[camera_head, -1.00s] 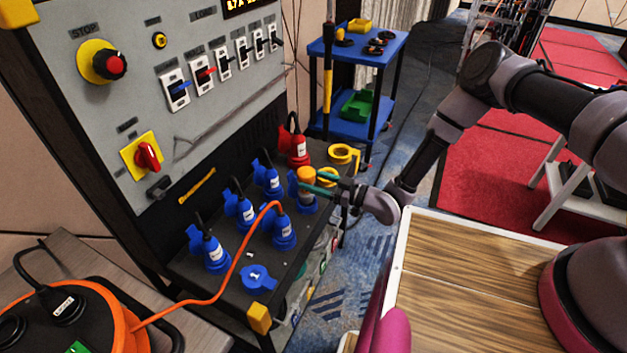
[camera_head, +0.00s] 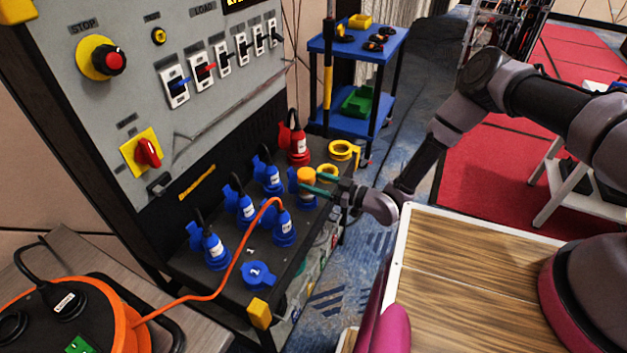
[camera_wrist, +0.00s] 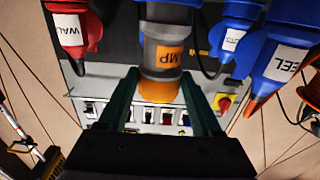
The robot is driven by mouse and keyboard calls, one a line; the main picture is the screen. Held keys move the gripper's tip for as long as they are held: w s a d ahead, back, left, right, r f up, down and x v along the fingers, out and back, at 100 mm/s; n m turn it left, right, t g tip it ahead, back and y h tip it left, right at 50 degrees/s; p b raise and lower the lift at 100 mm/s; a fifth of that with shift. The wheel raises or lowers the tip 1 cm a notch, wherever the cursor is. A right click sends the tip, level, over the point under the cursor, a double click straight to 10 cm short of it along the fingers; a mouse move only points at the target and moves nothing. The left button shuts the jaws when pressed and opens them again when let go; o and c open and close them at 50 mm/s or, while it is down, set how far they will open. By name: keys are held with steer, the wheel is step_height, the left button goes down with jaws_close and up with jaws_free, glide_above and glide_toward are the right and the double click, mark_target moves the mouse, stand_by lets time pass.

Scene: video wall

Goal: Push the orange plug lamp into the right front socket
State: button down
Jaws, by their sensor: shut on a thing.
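The plug lamp (camera_head: 307,176) has an orange cap and a grey body. It stands about upright at the right front socket (camera_head: 307,205), which is blue with a raised lid. In the wrist view the fingers (camera_wrist: 160,76) lie on both sides of the lamp. How deep the lamp sits in the socket is hard to tell.
Blue plugs (camera_head: 284,230) stand in neighbouring sockets, one with an orange cable. A red plug (camera_head: 298,148) is behind the lamp. A closed blue lid (camera_head: 257,274) lies at the front. Yellow rings (camera_head: 342,151) are at the back right. The switch panel (camera_head: 215,130) rises behind.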

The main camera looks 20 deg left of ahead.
steer(key=shift+f, duration=0.5)
jaws_free()
steer(key=shift+r, duration=3.05)
